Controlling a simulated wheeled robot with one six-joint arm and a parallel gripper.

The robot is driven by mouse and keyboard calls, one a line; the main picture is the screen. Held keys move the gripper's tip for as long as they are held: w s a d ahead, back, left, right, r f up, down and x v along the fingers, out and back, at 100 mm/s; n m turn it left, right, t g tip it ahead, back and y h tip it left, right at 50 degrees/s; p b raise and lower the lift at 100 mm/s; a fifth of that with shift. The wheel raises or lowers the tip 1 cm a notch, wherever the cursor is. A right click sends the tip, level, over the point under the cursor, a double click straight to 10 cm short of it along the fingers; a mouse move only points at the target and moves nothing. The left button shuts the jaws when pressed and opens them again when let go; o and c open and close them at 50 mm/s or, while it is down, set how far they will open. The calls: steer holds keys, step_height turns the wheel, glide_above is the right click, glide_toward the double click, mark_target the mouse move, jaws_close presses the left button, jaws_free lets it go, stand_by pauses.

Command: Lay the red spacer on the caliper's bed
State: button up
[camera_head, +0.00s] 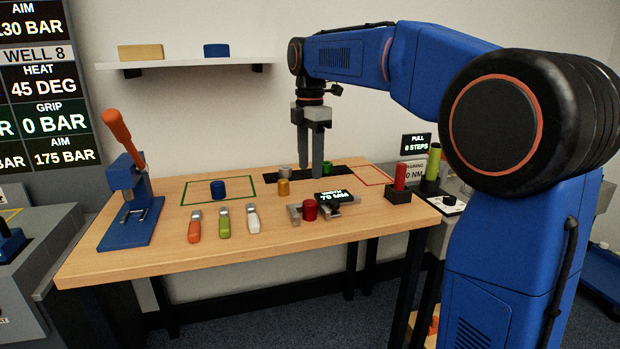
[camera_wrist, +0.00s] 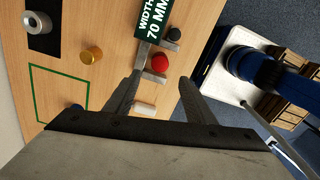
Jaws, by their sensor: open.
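The red spacer (camera_head: 310,210) is a short red cylinder at the caliper (camera_head: 345,209), between its grey jaws. In the wrist view the red spacer (camera_wrist: 160,62) shows between the jaws, near the caliper's display (camera_wrist: 154,20), which reads WIDTH 70 MM. I cannot tell whether the jaws touch it. My gripper (camera_head: 311,170) is open and empty, raised above the back of the bench in the head view. In the wrist view my gripper (camera_wrist: 161,78) has its fingers spread, apart from the spacer. The bed under the spacer is mostly hidden.
A blue cylinder (camera_head: 218,189) stands inside a green outline. A gold cylinder (camera_head: 284,187) stands behind the caliper. Orange, green and white-handled tools (camera_head: 224,222) lie left of it. A blue lever press (camera_head: 127,205) is at the left; a black block (camera_head: 399,196) holds another red cylinder.

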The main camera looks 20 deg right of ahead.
steer(key=shift+s+r, duration=0.1)
steer(key=shift+r, duration=0.45)
steer(key=s+d+f+m+t, duration=0.1)
steer(key=s+d+f+m, duration=0.1)
steer(key=s+f+m, duration=0.4)
steer(key=s+d+f+m+t, duration=0.2)
steer(key=s+f+m, duration=0.5)
steer(key=s, duration=0.9)
steer(key=s+d+f+m+t, duration=0.1)
steer(key=s+d+f+m, duration=0.2)
steer(key=s+f+m, duration=0.4)
steer(key=s+f, duration=0.1)
steer(key=s, duration=0.3)
steer(key=shift+s+f+t, duration=0.15)
steer(key=shift+f+t, duration=0.25)
